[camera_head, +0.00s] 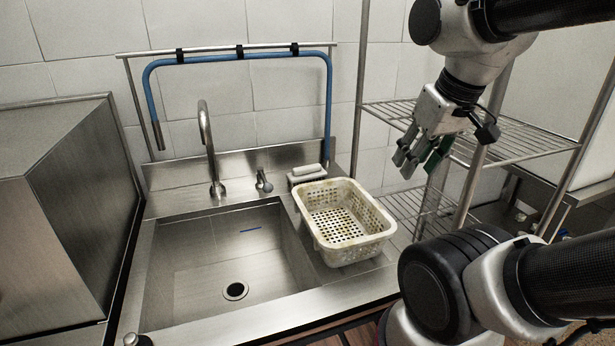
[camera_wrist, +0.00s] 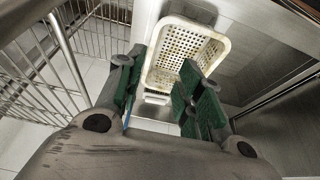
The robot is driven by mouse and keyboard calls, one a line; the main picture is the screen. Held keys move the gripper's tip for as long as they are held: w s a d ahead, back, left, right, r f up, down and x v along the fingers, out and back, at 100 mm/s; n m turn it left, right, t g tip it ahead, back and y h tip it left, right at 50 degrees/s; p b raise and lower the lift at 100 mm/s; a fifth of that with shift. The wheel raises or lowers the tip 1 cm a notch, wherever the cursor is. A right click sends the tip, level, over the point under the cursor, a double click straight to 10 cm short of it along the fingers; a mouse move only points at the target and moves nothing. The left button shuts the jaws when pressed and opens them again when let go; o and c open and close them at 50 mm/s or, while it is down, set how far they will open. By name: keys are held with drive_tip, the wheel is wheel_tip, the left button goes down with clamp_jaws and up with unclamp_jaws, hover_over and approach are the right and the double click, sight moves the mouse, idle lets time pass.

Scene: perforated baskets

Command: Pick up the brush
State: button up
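A small white block-like thing (camera_head: 308,170) lies on the steel ledge at the back right of the sink, just behind the basket. It looks like the brush, but bristles cannot be made out. In the wrist view a pale piece (camera_wrist: 156,98) beside the basket's near edge seems to be the same thing, seen between the fingers. My gripper (camera_head: 416,162) has green finger pads and hangs in the air to the right of the ledge, apart from it. In the wrist view my gripper (camera_wrist: 160,68) is open, with nothing between its fingers.
A cream perforated basket (camera_head: 345,252), stained and empty, stands right of the sink basin (camera_head: 190,292). A faucet (camera_head: 207,145) and a blue hose (camera_head: 240,57) rise behind the basin. A wire shelf rack (camera_head: 510,140) stands close to my gripper. A steel cabinet (camera_head: 60,200) is at the left.

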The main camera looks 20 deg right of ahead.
drive_tip(key=shift+o, duration=0.5)
drive_tip(key=o, duration=0.3)
drive_tip(key=shift+w, duration=0.1)
drive_tip(key=o, duration=0.4)
drive_tip(key=w+r+m, duration=0.2)
drive_tip(key=w, duration=0.4)
drive_tip(key=shift+a+m+g, duration=0.25)
drive_tip(key=shift+m+g, duration=0.05)
drive_tip(key=m+g, duration=0.4)
drive_tip(key=m, duration=1)
hover_over(307, 166)
drive_tip(key=f, duration=1.7)
drive_tip(key=shift+s+d+f, duration=0.1)
drive_tip(key=shift+s+f, duration=0.15)
drive_tip(key=shift+s, duration=0.1)
wheel_tip(307, 166, down, 3)
drive_tip(key=shift+w+r+m, duration=0.1)
drive_tip(key=shift+r+m, duration=0.05)
drive_tip(key=shift+m, duration=0.15)
drive_tip(key=shift+w+f, duration=0.15)
drive_tip(key=shift+f, duration=2.5)
